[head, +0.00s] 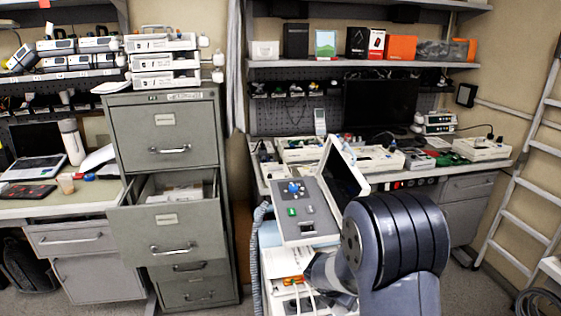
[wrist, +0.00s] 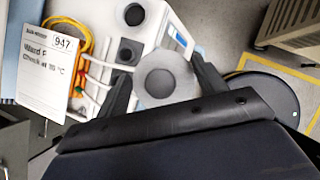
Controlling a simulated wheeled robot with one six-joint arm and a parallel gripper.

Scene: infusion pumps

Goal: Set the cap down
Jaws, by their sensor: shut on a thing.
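The cap is held in front of a white device (wrist: 102,73) that has dark round fittings and coloured leads. I cannot tell whether the cap touches the device. In the head view my arm reaches low beside the pump cart, and the cap cannot be made out there.
A machine with a grey control panel (head: 299,211) and a tilted dark screen (head: 345,170) stands just above my wrist. A white label card (wrist: 43,56) hangs by the leads. A dark round base (wrist: 268,100) lies on the floor. A cabinet drawer (head: 165,222) stands open at the left.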

